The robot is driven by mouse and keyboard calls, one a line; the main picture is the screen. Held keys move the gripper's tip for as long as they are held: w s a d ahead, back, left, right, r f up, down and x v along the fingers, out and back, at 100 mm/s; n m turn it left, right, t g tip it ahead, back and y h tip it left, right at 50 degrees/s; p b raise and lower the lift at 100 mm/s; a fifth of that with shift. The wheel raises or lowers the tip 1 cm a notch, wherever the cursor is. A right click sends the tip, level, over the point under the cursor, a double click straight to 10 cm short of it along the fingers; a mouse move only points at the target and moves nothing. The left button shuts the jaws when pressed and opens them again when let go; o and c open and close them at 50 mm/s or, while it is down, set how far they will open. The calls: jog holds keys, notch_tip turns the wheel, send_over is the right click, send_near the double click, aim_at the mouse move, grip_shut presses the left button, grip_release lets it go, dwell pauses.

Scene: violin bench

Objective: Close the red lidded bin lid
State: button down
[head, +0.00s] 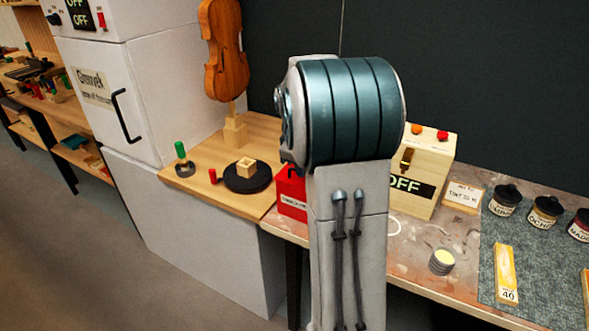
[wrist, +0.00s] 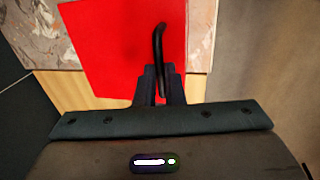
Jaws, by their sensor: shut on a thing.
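The red lidded bin (head: 292,196) stands on the bench in the head view, mostly hidden behind my arm. In the wrist view its flat red lid (wrist: 115,50) fills the upper middle, with a dark curved handle (wrist: 159,50) on it. My gripper (wrist: 160,84) is at the handle's lower end, its fingers shut on the handle. My gripper is hidden behind my arm in the head view. I cannot tell the lid's exact angle.
A wooden box with an OFF display (head: 422,170) stands right of my arm. A black turntable (head: 247,178) and a green-handled tool (head: 181,160) are on the left bench. Paint jars (head: 505,200) and a round tin (head: 441,262) are on the right bench. A violin (head: 225,50) stands behind.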

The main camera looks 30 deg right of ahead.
jog(key=shift+f, duration=0.1)
jog(key=c, duration=1.5)
grip_release()
jog(key=shift+a, duration=0.1)
jog(key=p+v, duration=0.1)
jog(key=v, duration=1.3)
jog(key=s+a+f+m+p, duration=0.1)
jog(key=s+a+f+m, duration=0.1)
jog(key=s+a, duration=0.3)
jog(key=s+a+f+m+t+y+p, duration=0.1)
jog(key=s+a+f+m+p, duration=0.1)
jog(key=s+a, duration=0.4)
jog(key=s+a+f+m+y+p, duration=0.1)
jog(key=s+a, duration=0.4)
jog(key=s, duration=0.5)
jog(key=shift+a+f+m, duration=0.3)
jog(key=shift+f+m, duration=0.6)
